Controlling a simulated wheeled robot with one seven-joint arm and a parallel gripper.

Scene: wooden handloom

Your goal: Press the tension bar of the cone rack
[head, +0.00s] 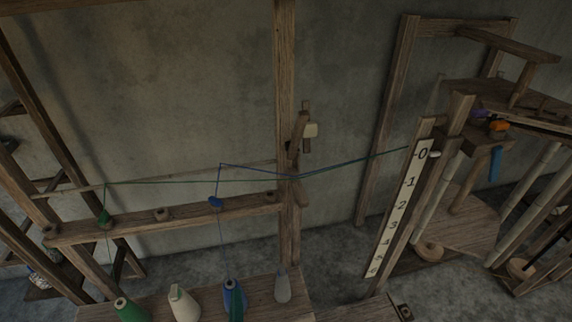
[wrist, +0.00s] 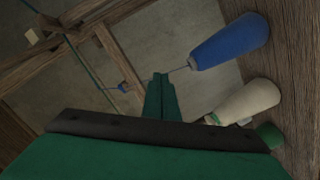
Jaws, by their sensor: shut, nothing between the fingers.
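The cone rack's long wooden beam (head: 165,220) runs across the left half of the head view to an upright post (head: 285,90). I cannot tell for sure which piece is the tension bar. My green gripper (head: 237,285) is low in the head view, in front of the blue cone (head: 228,292). In the wrist view its fingers (wrist: 161,76) are shut and empty, apart from the beam and the lever.
Green (head: 130,310), cream (head: 184,304) and grey (head: 282,286) cones stand beside the blue one on a wooden base. Blue and green threads run past the post toward a numbered scale (head: 400,207). Loom frames stand at both sides. Open space lies above the cones.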

